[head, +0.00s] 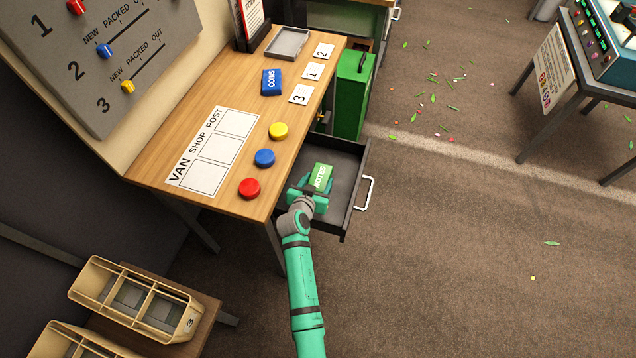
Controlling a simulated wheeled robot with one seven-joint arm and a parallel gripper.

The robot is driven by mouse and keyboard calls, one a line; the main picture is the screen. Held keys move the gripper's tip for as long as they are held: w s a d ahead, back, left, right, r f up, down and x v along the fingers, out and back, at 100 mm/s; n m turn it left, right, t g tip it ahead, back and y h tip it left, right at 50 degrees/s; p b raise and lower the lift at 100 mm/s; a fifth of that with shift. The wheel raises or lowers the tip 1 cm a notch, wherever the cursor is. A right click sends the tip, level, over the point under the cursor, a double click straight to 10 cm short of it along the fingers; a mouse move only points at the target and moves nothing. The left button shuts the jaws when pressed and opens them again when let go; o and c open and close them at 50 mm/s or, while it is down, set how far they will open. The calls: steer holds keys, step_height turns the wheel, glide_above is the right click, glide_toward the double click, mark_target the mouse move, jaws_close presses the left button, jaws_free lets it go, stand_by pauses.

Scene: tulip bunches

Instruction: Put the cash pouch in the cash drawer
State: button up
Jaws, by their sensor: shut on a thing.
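The cash pouch, a green packet marked NOTES (321,174), is in my gripper (316,190). My gripper is shut on the pouch's near end, and its far end sticks out beyond the fingers. Both are over the inside of the cash drawer (345,152), a dark grey drawer pulled out from under the wooden table. I cannot tell whether the pouch touches the drawer floor. The drawer's white handle (366,193) faces right. My gripper and arm hide the drawer's near left part.
A blue COINS packet (271,82), number cards, a grey tray (288,43) and red, blue and yellow discs lie on the table (225,90). A green box (352,95) stands beyond the drawer. Carpet to the right is open, with scattered leaves.

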steer(key=shift+f, duration=0.55)
steer(key=o, duration=1.2)
steer(key=shift+f, duration=0.15)
steer(key=shift+c, duration=0.2)
steer(key=v, duration=1.2)
